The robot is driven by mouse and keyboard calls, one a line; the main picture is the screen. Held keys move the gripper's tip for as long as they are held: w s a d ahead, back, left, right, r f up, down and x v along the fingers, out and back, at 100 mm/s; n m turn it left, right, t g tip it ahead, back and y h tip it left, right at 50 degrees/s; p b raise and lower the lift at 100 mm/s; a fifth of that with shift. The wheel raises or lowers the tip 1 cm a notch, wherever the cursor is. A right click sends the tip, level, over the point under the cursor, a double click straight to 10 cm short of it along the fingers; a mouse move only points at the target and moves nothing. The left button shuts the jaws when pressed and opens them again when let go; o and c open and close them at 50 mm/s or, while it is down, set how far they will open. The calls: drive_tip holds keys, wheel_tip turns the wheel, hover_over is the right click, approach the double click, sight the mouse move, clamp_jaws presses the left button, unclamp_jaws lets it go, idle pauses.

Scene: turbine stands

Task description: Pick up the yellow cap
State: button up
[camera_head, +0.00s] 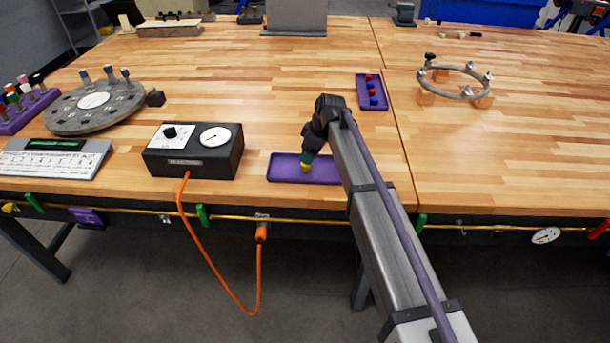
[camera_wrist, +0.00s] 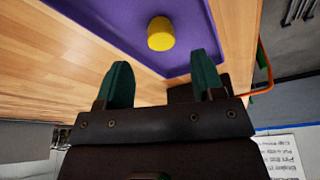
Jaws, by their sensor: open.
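The yellow cap (camera_wrist: 161,33) is a short cylinder on the purple tray (camera_wrist: 185,70) in the wrist view. It lies just beyond my fingertips, between the lines of the two fingers. In the head view the cap (camera_head: 305,168) shows at the tip of my gripper (camera_head: 307,160), on the purple tray (camera_head: 280,168) near the table's front edge. My gripper also shows in the wrist view (camera_wrist: 163,76), with two dark green fingers spread apart and nothing between them. In the head view my gripper partly hides the tray.
A black gauge box (camera_head: 193,160) with an orange cable stands left of the tray. A second purple tray (camera_head: 371,92) with red and blue caps lies behind my arm. A metal ring fixture (camera_head: 455,82) stands at right. The wooden tabletop (camera_head: 280,110) behind the tray is clear.

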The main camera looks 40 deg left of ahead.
sight(306, 167)
drive_tip(key=b+x, duration=0.5)
drive_tip(key=x, duration=0.1)
drive_tip(key=shift+f, duration=0.25)
drive_tip(key=shift+s+r, duration=0.1)
drive_tip(key=shift+r, duration=0.2)
clamp_jaws()
